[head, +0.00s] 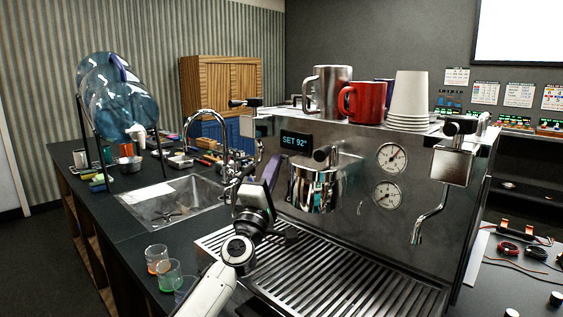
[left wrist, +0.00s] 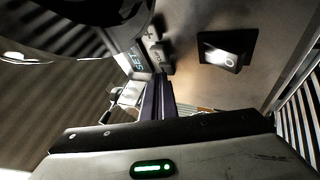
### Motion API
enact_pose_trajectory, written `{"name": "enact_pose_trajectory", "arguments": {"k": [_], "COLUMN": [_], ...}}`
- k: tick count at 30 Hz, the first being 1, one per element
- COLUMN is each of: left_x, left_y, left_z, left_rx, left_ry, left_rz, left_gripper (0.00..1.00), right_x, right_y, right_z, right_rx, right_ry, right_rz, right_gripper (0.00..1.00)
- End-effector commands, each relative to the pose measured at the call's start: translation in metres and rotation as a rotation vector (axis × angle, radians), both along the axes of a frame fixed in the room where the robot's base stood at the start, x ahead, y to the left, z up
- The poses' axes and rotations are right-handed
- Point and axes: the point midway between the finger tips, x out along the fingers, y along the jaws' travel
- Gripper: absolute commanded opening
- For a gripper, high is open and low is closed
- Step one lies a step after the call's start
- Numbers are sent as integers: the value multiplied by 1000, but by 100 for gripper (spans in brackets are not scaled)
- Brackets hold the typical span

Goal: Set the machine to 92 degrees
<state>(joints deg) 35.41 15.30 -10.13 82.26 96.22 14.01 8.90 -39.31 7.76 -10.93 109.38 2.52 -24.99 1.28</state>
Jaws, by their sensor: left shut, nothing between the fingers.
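The steel espresso machine (head: 330,215) stands on the dark counter. Its small display (head: 296,141) reads "SET 92°" in blue letters. In the left wrist view the display (left wrist: 133,62) shows at a steep angle, with small buttons (left wrist: 155,50) beside it. A rocker switch (left wrist: 226,52) in a dark frame is on the same panel. My left gripper (head: 270,170) is shut and empty, in front of the machine's left side and below the display. In the left wrist view its fingers (left wrist: 158,98) point toward the button area; I cannot tell whether they touch it. My right gripper is not in view.
A steel mug (head: 328,88), a red mug (head: 366,100) and stacked paper cups (head: 409,98) stand on the machine. A steam wand (head: 428,215) hangs at right. A drip grate (head: 350,285) lies below. A sink (head: 172,200) and small glasses (head: 157,258) are at left.

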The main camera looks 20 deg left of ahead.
Motion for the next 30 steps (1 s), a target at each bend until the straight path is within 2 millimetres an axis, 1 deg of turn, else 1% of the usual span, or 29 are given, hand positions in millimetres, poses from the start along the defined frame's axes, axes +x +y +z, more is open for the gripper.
{"name": "enact_pose_trajectory", "arguments": {"k": [9, 18, 30], "left_x": [-1, -15, -19], "left_y": [0, 5, 6], "left_z": [0, 1, 0], "left_rx": [0, 1, 1], "left_ry": [1, 2, 0], "left_rz": [-1, 0, 0], "left_gripper": [0, 0, 0], "right_x": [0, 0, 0], "right_y": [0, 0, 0], "right_z": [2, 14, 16], "right_rx": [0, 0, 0], "right_ry": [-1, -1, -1], "right_rz": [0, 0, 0], "right_gripper": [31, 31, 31]}}
